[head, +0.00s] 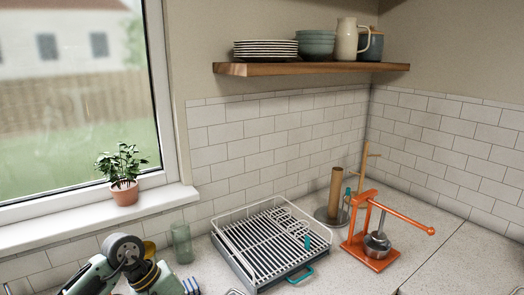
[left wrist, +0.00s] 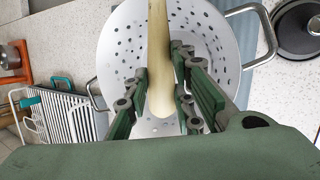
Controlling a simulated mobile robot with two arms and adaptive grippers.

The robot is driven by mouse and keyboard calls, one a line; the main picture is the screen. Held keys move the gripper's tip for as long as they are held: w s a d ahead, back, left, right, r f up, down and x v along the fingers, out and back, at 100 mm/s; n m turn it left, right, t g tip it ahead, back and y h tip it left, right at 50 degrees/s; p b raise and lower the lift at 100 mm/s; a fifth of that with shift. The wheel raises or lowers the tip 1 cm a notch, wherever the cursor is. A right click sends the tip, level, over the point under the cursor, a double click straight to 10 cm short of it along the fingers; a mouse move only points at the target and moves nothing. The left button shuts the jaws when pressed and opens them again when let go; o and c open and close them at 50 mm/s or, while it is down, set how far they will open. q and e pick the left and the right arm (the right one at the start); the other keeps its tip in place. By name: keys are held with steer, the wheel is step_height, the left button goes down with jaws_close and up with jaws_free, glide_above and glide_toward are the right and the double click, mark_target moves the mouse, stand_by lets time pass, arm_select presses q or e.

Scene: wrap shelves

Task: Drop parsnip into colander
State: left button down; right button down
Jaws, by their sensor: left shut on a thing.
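The parsnip (left wrist: 159,60) is a long, pale, yellowish stick shape in the left wrist view. My left gripper (left wrist: 172,85) has its green fingers on both sides of the parsnip and is shut on it. The colander (left wrist: 120,55) is a light metal bowl with round holes and looped side handles. It lies behind the parsnip and the fingers, and they overlap its inside. I cannot tell how high the parsnip is above it. My right gripper is in neither view.
A white dish rack (head: 262,240) stands on the counter. An orange press (head: 375,235) stands to its right, with a paper-towel holder (head: 334,198) behind. A glass (head: 181,243) stands left of the rack. A dark round pan (left wrist: 303,28) is beside the colander.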

arm_select(q)
steer(key=c, duration=1.8)
jaws_free()
steer(key=o, duration=0.4)
steer(key=shift+a+r, duration=0.1)
steer(key=shift+r, duration=0.05)
steer(key=v, duration=1.1)
steer(key=shift+a+r, duration=0.2)
steer(key=shift+r, duration=0.15)
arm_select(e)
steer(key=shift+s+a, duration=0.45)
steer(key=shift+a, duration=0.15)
